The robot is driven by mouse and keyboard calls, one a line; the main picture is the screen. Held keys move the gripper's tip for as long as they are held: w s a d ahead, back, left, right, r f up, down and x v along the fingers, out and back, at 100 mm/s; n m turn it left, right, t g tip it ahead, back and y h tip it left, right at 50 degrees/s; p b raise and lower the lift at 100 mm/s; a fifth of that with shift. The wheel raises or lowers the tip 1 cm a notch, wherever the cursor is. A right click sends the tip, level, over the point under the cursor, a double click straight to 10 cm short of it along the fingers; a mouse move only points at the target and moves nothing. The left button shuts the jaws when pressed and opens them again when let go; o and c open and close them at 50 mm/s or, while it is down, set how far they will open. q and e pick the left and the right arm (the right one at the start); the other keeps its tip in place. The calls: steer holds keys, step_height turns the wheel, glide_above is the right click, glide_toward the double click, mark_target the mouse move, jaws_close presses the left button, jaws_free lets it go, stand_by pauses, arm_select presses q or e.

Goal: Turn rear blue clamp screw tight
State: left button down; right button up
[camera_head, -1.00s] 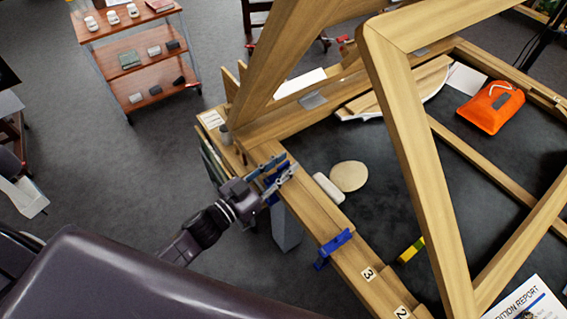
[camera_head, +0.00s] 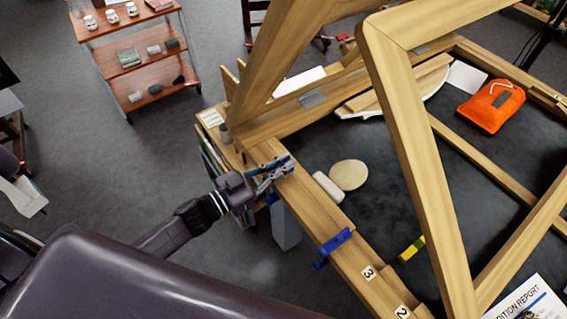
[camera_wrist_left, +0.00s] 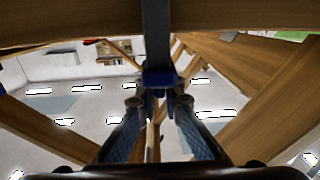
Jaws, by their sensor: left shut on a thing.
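The rear blue clamp (camera_head: 268,186) sits on the near wooden rail at its left end, largely hidden behind my left gripper (camera_head: 272,172). In the left wrist view its dark bar (camera_wrist_left: 157,35) and blue jaw (camera_wrist_left: 158,79) stand straight ahead. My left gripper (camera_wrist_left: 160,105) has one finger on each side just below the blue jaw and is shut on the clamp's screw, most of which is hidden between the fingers. A second blue clamp (camera_head: 334,246) sits further right along the same rail. My right gripper is not in view.
Tall wooden frame beams (camera_head: 425,170) rise over the dark table top. A round cream pad (camera_head: 348,175) and a white roll (camera_head: 327,188) lie beside the rail. An orange pouch (camera_head: 491,106) lies further back. A shelf cart (camera_head: 137,58) stands at the upper left.

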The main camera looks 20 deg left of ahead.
arm_select(q)
steer(key=shift+w+a+f+m+g+h+b, duration=0.1)
steer(key=shift+m+g+h+b, duration=0.2)
steer(key=shift+m+g+h, duration=0.2)
steer(key=shift+a+f+m+g+h+b, duration=0.1)
steer(key=shift+m+g+h+b, duration=0.15)
steer(key=shift+m+g+h, duration=0.25)
steer(key=m+g+h+b, duration=0.1)
steer(key=m+g+b, duration=0.1)
steer(key=g+b, duration=0.1)
steer(key=m+g+h+b, duration=0.2)
steer(key=m+g+b, duration=0.1)
steer(key=g+b, duration=0.1)
steer(key=m+g+h+b, duration=0.2)
steer(key=g+b, duration=0.2)
steer(key=b, duration=0.1)
steer(key=shift+d+m, duration=0.15)
steer(key=shift+m, duration=0.25)
steer(key=shift+r+m+g+b, duration=0.2)
steer(key=shift+m+g+b, duration=0.4)
steer(key=shift+g+b, duration=0.45)
steer(key=c, duration=2.1)
jaws_free()
steer(key=a, duration=1.2)
steer(key=shift+o, duration=0.3)
